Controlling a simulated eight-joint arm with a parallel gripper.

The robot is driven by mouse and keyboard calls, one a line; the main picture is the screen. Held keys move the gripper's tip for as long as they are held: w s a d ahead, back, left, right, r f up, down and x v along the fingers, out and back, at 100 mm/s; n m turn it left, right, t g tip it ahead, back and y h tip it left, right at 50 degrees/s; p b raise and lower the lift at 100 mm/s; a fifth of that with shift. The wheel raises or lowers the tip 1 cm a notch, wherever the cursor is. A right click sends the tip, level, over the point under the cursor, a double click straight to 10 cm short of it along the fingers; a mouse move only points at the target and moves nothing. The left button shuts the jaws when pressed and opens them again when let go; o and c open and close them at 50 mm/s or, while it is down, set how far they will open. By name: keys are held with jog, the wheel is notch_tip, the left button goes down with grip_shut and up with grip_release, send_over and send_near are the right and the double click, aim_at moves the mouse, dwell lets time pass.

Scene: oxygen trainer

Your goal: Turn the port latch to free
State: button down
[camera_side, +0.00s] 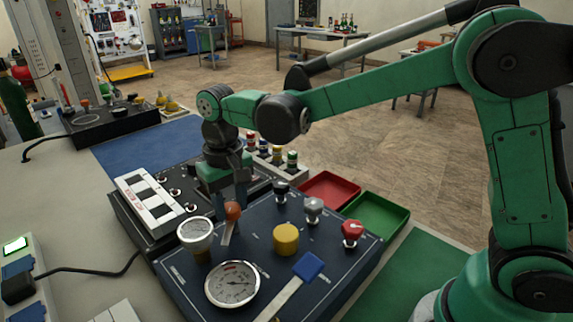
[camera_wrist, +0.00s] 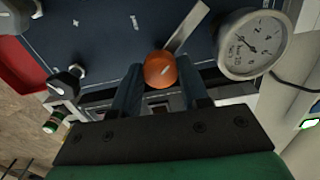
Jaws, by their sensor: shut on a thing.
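The latch is a flat metal lever with an orange knob (camera_side: 232,210), set on the dark blue panel (camera_side: 262,222). My gripper (camera_side: 241,190) reaches down to the panel and is shut on the orange knob. In the wrist view, the orange knob (camera_wrist: 160,70) sits between the two fingers of my gripper (camera_wrist: 163,82). The metal lever arm (camera_wrist: 187,27) runs from the knob up and to the right in that view. The fingers partly hide the knob in the side view. I cannot read any marking that tells the latch's position.
Red (camera_side: 330,188) and green (camera_side: 376,215) trays lie behind.

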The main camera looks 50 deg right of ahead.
aim_at(232, 207)
jog(key=n, duration=0.4)
jog(key=shift+n, duration=2.2)
jog(key=shift+c, duration=2.2)
grip_release()
jog(key=shift+r, duration=0.1)
jog(key=shift+r, duration=2.75)
